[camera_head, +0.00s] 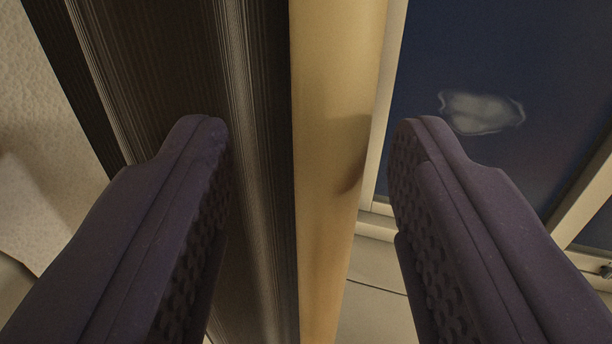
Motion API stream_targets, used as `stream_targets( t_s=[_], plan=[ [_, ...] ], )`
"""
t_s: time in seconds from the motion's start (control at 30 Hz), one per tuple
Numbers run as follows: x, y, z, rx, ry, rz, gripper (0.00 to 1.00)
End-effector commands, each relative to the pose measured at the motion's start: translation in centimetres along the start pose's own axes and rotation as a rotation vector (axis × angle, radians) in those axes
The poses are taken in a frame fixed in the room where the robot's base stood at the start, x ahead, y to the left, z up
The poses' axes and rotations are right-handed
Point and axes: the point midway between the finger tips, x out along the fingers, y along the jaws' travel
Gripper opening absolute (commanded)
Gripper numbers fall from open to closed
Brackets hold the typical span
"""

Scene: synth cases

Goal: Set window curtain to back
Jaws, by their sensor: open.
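My gripper (308,125) is open, with its two dark purple fingers spread apart, one on each side of the view. Between the fingers stands an upright tan strip (335,130), which looks like the curtain's edge. To its left is a dark, finely pleated panel (258,190), which looks like the curtain's folds and passes partly behind the left finger. The window (440,60), with dark blue glass and a pale frame, shows to the right, partly hidden by the right finger. I cannot tell how far the tan strip is from the fingertips.
A pale textured wall (45,160) is at the far left. A light sill or panel (375,290) lies below the window, between the fingers. A pale blurred patch (480,112) shows on the glass. A window frame bar (590,190) is at the right.

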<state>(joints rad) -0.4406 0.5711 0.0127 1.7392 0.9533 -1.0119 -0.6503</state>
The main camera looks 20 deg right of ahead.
Motion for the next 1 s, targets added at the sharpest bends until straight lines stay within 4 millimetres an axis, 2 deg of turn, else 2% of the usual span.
stream_targets(
  t_s=[0.1, 0.23, 0.77, 0.87, 0.93, 1.0],
  plan=[
    [-2.1, -0.1, 0.0, -0.001, 0.0, -0.002, 0.5],
    [-3.4, -0.1, 0.0, 0.0, 0.001, -0.003, 0.5],
    [-3.3, -0.1, -0.5, 0.021, 0.003, -0.023, 0.5],
    [-2.2, -0.1, -2.5, 0.094, 0.009, -0.116, 0.5],
    [-1.8, 0.4, -5.3, 0.151, 0.013, -0.222, 0.5],
    [-2.2, 1.7, -8.6, 0.181, 0.014, -0.336, 0.5]
  ],
)
